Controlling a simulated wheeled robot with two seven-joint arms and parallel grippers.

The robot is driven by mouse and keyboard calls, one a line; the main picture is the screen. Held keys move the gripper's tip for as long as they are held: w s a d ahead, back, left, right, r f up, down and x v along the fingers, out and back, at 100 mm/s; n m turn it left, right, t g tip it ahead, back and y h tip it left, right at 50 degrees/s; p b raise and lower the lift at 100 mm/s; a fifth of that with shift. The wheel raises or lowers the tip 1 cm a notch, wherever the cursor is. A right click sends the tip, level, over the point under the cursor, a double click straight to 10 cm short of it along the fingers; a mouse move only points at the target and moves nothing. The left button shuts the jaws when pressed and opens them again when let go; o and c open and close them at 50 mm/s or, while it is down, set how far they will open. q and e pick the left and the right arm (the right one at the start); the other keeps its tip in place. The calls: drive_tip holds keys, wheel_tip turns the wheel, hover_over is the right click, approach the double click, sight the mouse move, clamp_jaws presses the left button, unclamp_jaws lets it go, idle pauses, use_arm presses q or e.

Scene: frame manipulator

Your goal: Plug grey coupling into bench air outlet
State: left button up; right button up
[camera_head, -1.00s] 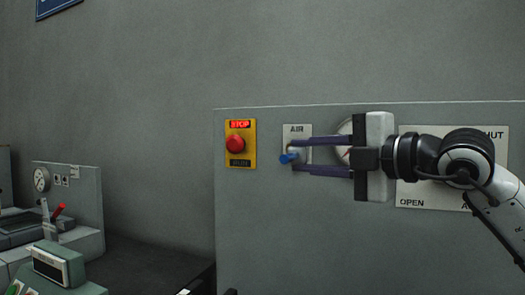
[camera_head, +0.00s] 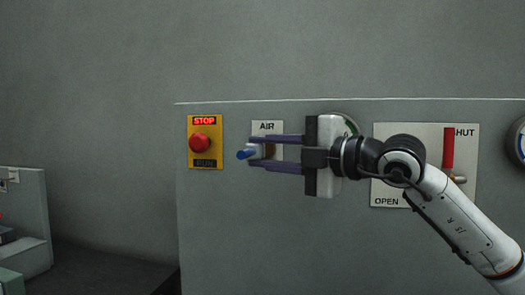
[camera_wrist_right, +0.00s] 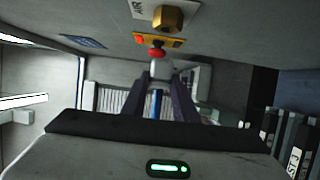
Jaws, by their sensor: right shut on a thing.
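My right gripper (camera_head: 254,152) is shut on the small grey coupling (camera_wrist_right: 160,68), which has a blue end (camera_head: 246,153) pointing left in the head view. The blue part (camera_wrist_right: 156,103) also shows between the fingers in the wrist view. The bench air outlet is a brass hex fitting (camera_wrist_right: 168,18) on the plate marked AIR (camera_head: 267,127). In the wrist view the coupling is apart from the outlet, with the outlet beyond the fingertips. In the head view the fingers partly cover the outlet. My left gripper is not in view.
A yellow plate with a red STOP button (camera_head: 199,142) is left of the AIR plate. A gauge (camera_head: 350,125) is partly hidden behind my gripper. A SHUT/OPEN plate with a red lever (camera_head: 448,148) is at right. Grey equipment (camera_head: 24,215) stands at far left.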

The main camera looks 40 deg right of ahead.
sight(271, 149)
drive_tip(key=shift+w+d+p, duration=0.45)
drive_tip(key=shift+w+d, duration=0.7)
drive_tip(key=shift+d, duration=0.25)
drive_tip(key=shift+b, duration=0.3)
idle(1.1)
drive_tip(key=shift+w+d, duration=0.35)
drive_tip(key=shift+d, duration=0.1)
idle(0.5)
drive_tip(key=o, duration=1)
drive_tip(key=shift+o, duration=0.2)
